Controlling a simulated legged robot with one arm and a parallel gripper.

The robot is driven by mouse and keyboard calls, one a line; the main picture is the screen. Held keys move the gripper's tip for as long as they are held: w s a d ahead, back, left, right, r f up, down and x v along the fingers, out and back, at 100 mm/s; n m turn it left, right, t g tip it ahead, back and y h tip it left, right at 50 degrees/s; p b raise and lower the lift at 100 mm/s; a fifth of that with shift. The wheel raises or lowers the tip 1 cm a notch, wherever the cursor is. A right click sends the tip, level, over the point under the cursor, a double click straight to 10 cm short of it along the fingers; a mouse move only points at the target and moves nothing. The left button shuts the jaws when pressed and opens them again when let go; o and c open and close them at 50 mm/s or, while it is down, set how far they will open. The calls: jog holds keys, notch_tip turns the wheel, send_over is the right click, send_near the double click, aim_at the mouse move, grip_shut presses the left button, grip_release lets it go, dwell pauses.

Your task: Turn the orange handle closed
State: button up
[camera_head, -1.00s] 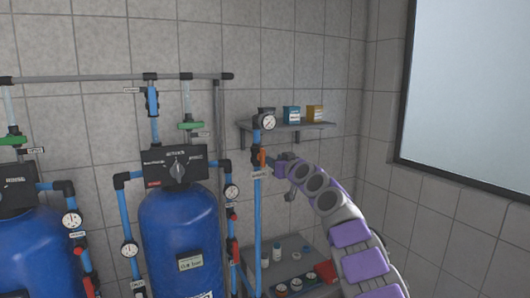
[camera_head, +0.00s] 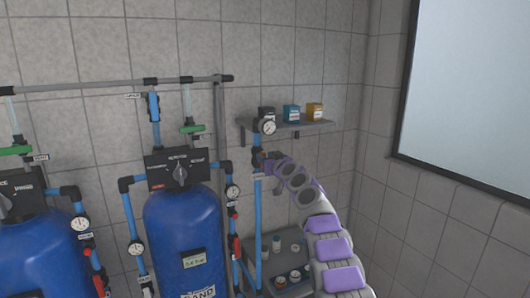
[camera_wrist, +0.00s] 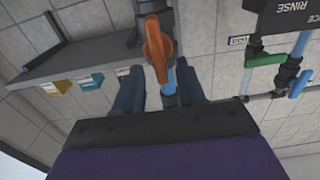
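The orange handle (camera_wrist: 158,48) is on a valve in a blue vertical pipe (camera_head: 258,215). In the wrist view it lies roughly along the line of the pipe. My gripper (camera_wrist: 158,90) is open, with one dark finger on each side of the pipe and the handle's near end. I cannot tell whether either finger touches the handle. In the head view my gripper (camera_head: 268,164) is at the valve, under the round gauge (camera_head: 267,127), and mostly hides the handle.
A wall shelf (camera_head: 300,127) with small boxes (camera_head: 314,111) is just behind and above my gripper. Blue tanks (camera_head: 182,235) with pipes and gauges stand to the left. A tray with small bottles (camera_head: 277,243) is below.

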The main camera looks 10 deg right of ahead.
jog(key=shift+w+a+f+p, duration=0.2)
jog(key=shift+w+p, duration=0.4)
jog(key=shift+p, duration=0.1)
jog(key=shift+c, duration=0.3)
grip_shut()
